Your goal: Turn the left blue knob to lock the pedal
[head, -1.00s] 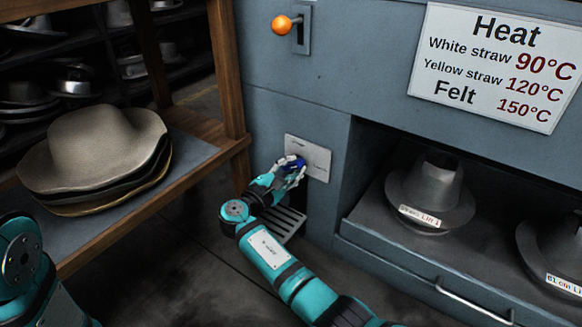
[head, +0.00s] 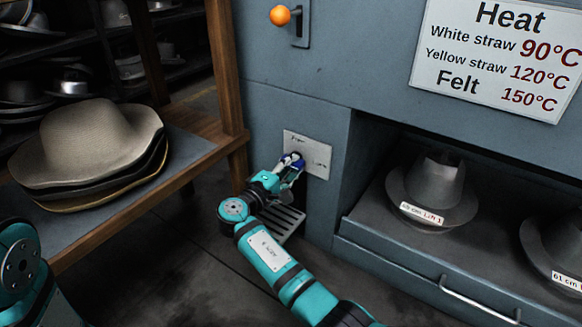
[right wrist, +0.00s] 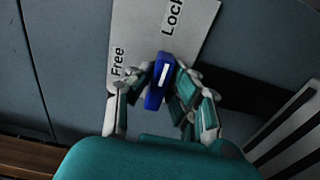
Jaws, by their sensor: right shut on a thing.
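The blue knob (head: 298,160) sits on a pale metal plate (head: 318,158) low on the press front. In the right wrist view, the knob (right wrist: 159,82) has a white mark, and its long grip lies slightly tilted from upright. The plate reads "Free" to its left and "Lock" to its upper right; the mark points between them. My right gripper (right wrist: 160,90) is shut on the knob, a finger on each side. The slatted pedal (head: 284,224) is below, partly hidden by my right arm. Only part of my left arm shows at the left edge; its gripper is out of view.
A wooden rack (head: 230,100) with stacked felt hats (head: 92,145) stands left of my right arm. The press opening with metal hat blocks (head: 435,185) is to the right. An orange-knobbed lever (head: 280,16) is above the plate.

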